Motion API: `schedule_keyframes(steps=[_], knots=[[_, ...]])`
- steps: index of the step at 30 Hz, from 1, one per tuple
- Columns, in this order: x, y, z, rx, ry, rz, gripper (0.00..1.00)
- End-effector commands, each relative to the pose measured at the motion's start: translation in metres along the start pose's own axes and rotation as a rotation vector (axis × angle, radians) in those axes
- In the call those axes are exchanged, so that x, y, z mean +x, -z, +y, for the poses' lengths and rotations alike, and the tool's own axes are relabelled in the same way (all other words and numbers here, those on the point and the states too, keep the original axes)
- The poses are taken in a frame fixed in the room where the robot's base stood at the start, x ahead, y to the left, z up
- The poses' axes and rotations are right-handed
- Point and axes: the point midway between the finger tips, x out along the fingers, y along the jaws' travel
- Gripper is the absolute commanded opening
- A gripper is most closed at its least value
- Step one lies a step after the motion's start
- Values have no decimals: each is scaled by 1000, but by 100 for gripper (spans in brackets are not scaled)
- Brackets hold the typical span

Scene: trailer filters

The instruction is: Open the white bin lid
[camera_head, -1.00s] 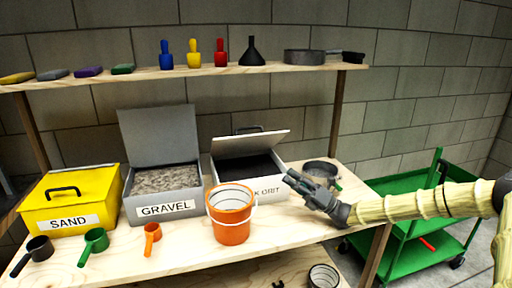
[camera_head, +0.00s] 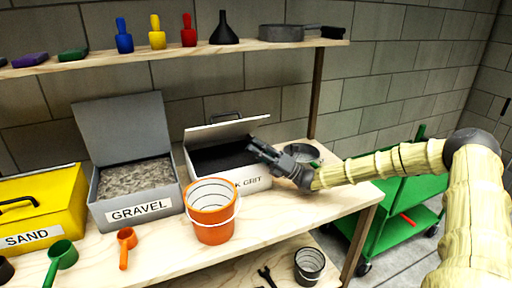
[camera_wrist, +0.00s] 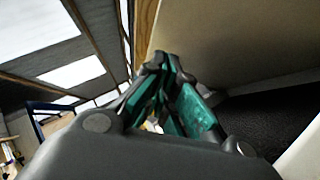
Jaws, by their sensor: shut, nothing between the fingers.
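The white bin (camera_head: 252,182) stands on the workbench, its label partly hidden and reading "K GRIT". Its white lid (camera_head: 222,130) is partly raised, hinged at the back, with a dark handle behind it. Dark grit (camera_head: 218,157) shows inside. My gripper (camera_head: 254,145) is shut and empty, at the lid's right front corner over the bin's right side. In the wrist view, the closed fingers (camera_wrist: 163,75) are close to the lid's pale underside (camera_wrist: 225,40), with the dark grit (camera_wrist: 265,120) at right. I cannot tell whether they touch the lid.
An orange bucket (camera_head: 212,229) stands in front of the bin. The open grey gravel bin (camera_head: 135,212) and yellow sand bin (camera_head: 40,215) are to the left. A round pan (camera_head: 300,152) sits behind my gripper. A shelf (camera_head: 180,54) runs above; a green cart (camera_head: 385,215) is at right.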

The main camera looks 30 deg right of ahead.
Motion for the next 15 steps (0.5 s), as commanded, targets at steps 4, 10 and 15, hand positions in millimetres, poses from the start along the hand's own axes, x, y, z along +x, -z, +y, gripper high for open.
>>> schedule_keyframes(steps=[4, 10, 15], knots=[[27, 0, 1, 0, -3, 2, 0], [55, 1, 0, 1, -2, 2, 0], [67, 1, 0, 1, -2, 2, 0]])
